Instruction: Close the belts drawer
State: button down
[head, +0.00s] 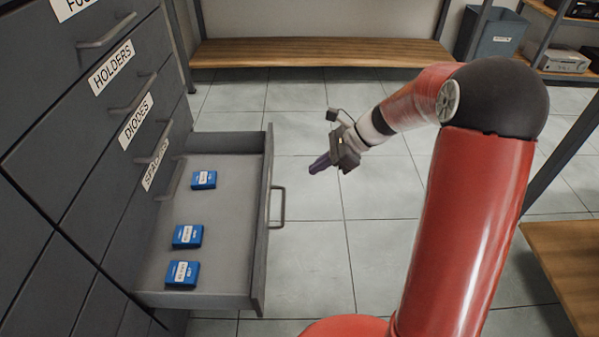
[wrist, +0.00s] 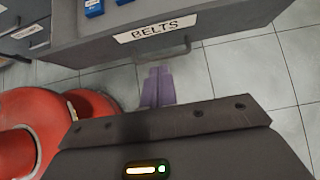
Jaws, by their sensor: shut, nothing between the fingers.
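The belts drawer (head: 262,230) is pulled well out of the grey cabinet in the head view, with its bar handle (head: 280,206) on the outer face. In the wrist view, the drawer front (wrist: 215,25) carries a white "BELTS" label (wrist: 151,29), with the handle (wrist: 172,55) below it. Several blue boxes lie inside. My gripper (head: 319,165) is shut and empty, apart from the drawer, out in front of its face and to the right of the handle's far end. Its purple fingertips (wrist: 158,80) point toward the drawer front in the wrist view.
The cabinet (head: 40,130) has closed drawers labelled "HOLDERS" and "DIODES" above. A wooden bench (head: 310,53) stands along the back wall, and another wooden shelf (head: 570,260) is at the right. A grey bin (head: 492,40) stands back right. Tiled floor in front of the drawer is clear.

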aim_at(267, 190)
jog(key=shift+w+a+f+b, duration=0.1)
jog(key=shift+a+f+b, duration=0.1)
jog(key=shift+a+f, duration=1.2)
jog(key=shift+a+f+b, duration=0.15)
jog(key=shift+a+f, duration=0.5)
jog(key=shift+a, duration=1.4)
jog(key=shift+w+a+f+b, duration=0.1)
jog(key=shift+a+f+b, duration=0.1)
jog(key=shift+a+f, duration=1.2)
jog(key=shift+a+r, duration=0.35)
jog(key=shift+a, duration=0.1)
jog(key=a+p, duration=0.5)
jog(key=a, duration=1.7)
jog(key=shift+w+a, duration=0.15)
jog(key=shift+w, duration=0.15)
